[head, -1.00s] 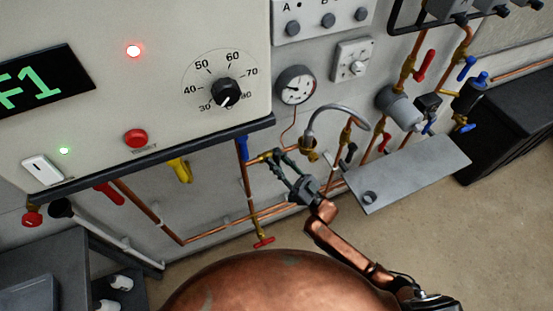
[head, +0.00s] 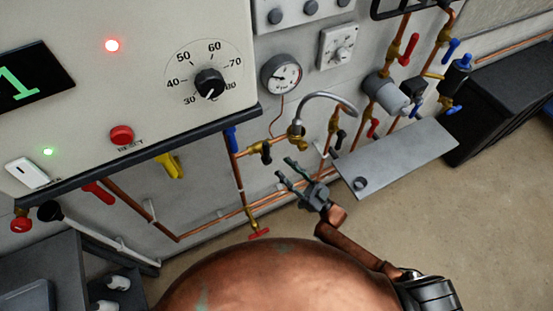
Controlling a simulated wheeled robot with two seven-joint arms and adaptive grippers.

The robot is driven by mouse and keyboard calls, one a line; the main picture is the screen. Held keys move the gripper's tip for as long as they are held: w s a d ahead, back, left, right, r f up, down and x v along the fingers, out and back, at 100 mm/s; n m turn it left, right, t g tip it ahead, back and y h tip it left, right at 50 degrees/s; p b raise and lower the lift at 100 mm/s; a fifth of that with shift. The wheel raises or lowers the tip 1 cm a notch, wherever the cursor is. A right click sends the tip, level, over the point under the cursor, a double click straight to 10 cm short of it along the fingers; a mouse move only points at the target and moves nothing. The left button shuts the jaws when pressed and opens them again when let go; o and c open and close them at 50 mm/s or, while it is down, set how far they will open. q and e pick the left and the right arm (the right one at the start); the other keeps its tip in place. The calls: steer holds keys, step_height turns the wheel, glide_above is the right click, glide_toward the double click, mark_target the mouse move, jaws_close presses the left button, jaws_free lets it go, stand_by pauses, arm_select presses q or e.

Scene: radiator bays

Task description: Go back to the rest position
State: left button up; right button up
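My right gripper (head: 284,169) is in the middle of the head view, on a copper-coloured arm that comes in from the lower right. Its two dark fingers are apart with nothing between them. They point up and left, just below a brass valve with a black handle (head: 265,153), and a gap shows between them. A grey braided hose (head: 330,97) arches down to the brass fittings above the gripper. My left gripper is not in view.
A grey shelf plate (head: 400,158) is close to the right of my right gripper. Copper pipes (head: 205,229) and a red tap handle (head: 259,232) are to its left. The boiler panel (head: 150,85) overhangs at upper left. Bare floor (head: 480,230) is at lower right.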

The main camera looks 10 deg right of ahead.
steer(key=shift+v, duration=1.05)
